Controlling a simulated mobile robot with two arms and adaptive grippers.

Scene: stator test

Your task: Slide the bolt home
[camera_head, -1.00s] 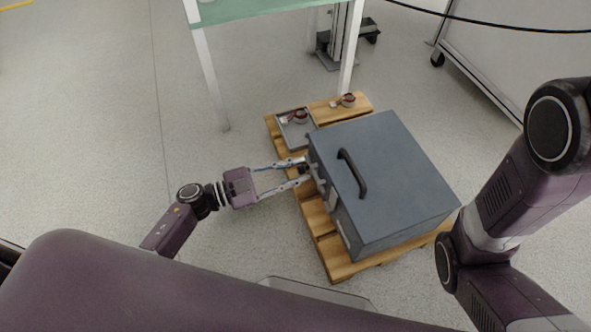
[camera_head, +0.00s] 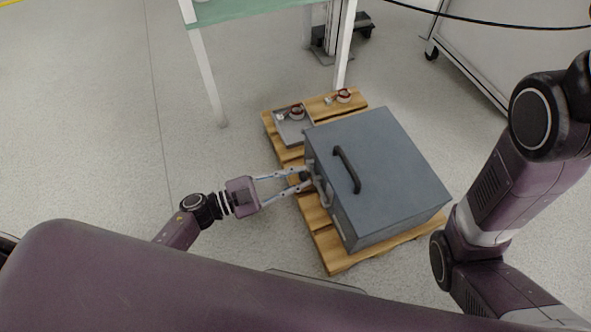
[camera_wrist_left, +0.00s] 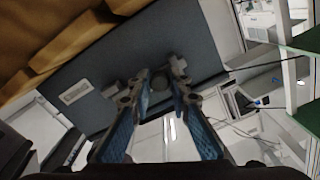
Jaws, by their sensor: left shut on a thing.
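The grey-blue metal box (camera_head: 385,165) stands on a wooden pallet, its black lid handle (camera_head: 347,170) on top. Its left-facing side carries the bolt hardware (camera_head: 322,184), small and partly hidden by the fingers. My left gripper (camera_head: 307,177) reaches in from the left, its fingertips at this side. In the left wrist view, a dark round knob of the bolt (camera_wrist_left: 160,81) sits between the fingertips of my left gripper (camera_wrist_left: 158,92), which is shut on it. Metal brackets show on both sides of the knob. How far the bolt sits in its bracket cannot be told.
The pallet (camera_head: 335,262) holds a grey tray (camera_head: 290,140) with a small red-and-metal part (camera_head: 297,112); a similar part (camera_head: 344,95) lies beside it. A green-topped table (camera_head: 260,8) stands behind. Open floor lies left of the pallet.

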